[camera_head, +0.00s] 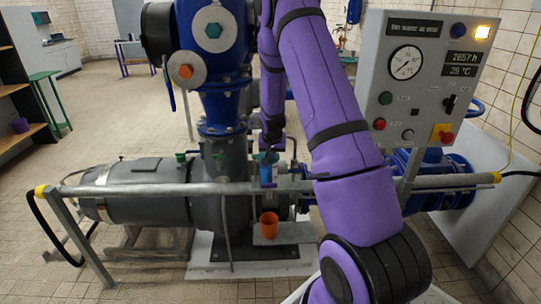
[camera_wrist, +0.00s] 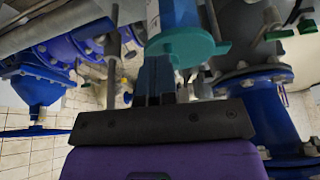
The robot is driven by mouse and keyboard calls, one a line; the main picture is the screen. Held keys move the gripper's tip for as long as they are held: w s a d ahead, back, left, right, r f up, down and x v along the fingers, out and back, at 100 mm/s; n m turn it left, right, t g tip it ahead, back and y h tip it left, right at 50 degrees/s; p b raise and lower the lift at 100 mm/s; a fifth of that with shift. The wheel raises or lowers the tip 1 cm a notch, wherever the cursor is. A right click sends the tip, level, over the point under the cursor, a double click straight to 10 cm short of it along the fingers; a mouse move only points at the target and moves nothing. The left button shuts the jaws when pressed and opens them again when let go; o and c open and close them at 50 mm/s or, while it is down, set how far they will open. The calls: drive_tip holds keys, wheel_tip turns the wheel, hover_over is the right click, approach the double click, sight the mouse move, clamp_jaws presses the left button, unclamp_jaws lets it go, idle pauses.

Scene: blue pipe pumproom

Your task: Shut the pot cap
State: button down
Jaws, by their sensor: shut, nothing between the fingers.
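A small blue pot (camera_head: 266,174) with a teal cap (camera_head: 265,157) stands at the grey rail in the middle of the head view. I cannot tell how far the cap is open. My gripper (camera_head: 270,148) points down just above the cap. In the wrist view its dark fingers (camera_wrist: 155,78) are shut and empty, close beside the cap's edge; whether they touch it is unclear.
The grey rail (camera_head: 150,189) crosses in front of the pump (camera_head: 150,178). An orange cup (camera_head: 268,225) is below the pot. A blue valve body (camera_head: 215,40) rises behind on the left. A control panel (camera_head: 420,85) stands to the right. The tiled floor at left is mostly clear.

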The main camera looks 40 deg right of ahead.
drive_tip(key=shift+d, duration=0.15)
drive_tip(key=shift+w, duration=0.2)
idle(0.5)
drive_tip(key=shift+w+a, duration=0.2)
drive_tip(key=shift+w, duration=0.45)
drive_tip(key=shift+s, duration=0.1)
